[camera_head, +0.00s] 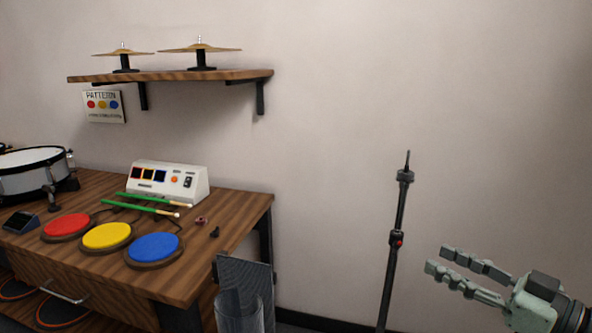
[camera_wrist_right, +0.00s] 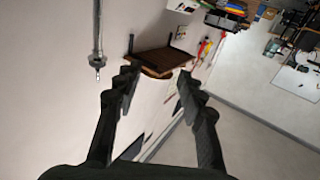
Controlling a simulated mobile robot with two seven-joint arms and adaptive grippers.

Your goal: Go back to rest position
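My right gripper (camera_head: 455,270) is at the lower right of the head view, pointing left, to the right of a black upright stand. Its two fingers are apart with nothing between them. In the right wrist view the fingers of the right gripper (camera_wrist_right: 157,82) are spread and empty too. My left gripper is in neither view.
A black stand (camera_head: 396,240) rises left of my right gripper; its rod (camera_wrist_right: 97,40) shows in the wrist view. A wooden table (camera_head: 225,210) holds a drum (camera_head: 30,172), coloured pads (camera_head: 107,236), a white console (camera_head: 168,182) and green sticks (camera_head: 150,205). A shelf (camera_head: 180,76) carries cymbals.

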